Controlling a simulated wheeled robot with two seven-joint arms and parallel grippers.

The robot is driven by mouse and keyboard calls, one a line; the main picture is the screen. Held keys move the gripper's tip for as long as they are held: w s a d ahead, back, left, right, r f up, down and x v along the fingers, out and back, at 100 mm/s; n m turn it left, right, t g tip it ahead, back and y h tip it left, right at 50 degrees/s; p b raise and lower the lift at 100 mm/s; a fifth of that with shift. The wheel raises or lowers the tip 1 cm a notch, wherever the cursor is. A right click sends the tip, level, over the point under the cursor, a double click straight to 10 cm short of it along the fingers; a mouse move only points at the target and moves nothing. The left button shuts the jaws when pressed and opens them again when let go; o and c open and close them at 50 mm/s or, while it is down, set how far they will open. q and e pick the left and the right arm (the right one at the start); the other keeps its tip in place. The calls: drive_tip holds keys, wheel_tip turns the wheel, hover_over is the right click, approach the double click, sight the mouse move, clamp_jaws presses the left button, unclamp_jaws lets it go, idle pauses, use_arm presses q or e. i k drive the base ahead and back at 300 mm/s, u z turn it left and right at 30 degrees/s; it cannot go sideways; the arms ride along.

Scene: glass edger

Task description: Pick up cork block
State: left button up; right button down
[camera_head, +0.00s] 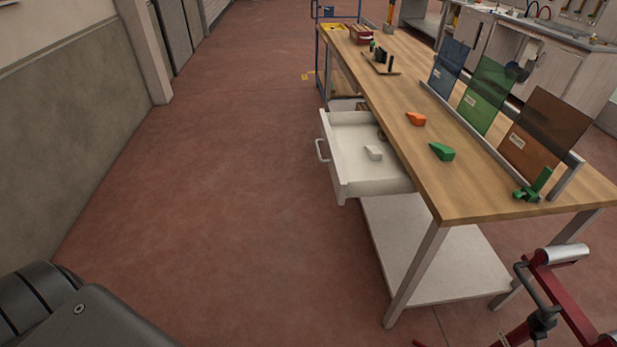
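I cannot make out a cork block for certain. An open white drawer (345,181) sticks out from the left side of the wooden workbench (468,195). A small pale grey block (373,153) lies on the drawer's floor. A small brownish thing (382,134) shows at the drawer's inner end, partly hidden by the bench top; I cannot tell what it is. Neither my left nor my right gripper is in view.
An orange wedge (416,119) and a green wedge (442,152) lie on the bench. Blue, green and brown glass panels (545,135) stand in a rack along its right side. A red stand (560,290) is at lower right. The floor left of the drawer is clear.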

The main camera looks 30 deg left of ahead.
sight(380, 134)
drive_tip(key=u, duration=0.95)
drive_tip(key=i, duration=1.2)
drive_tip(key=z, duration=0.35)
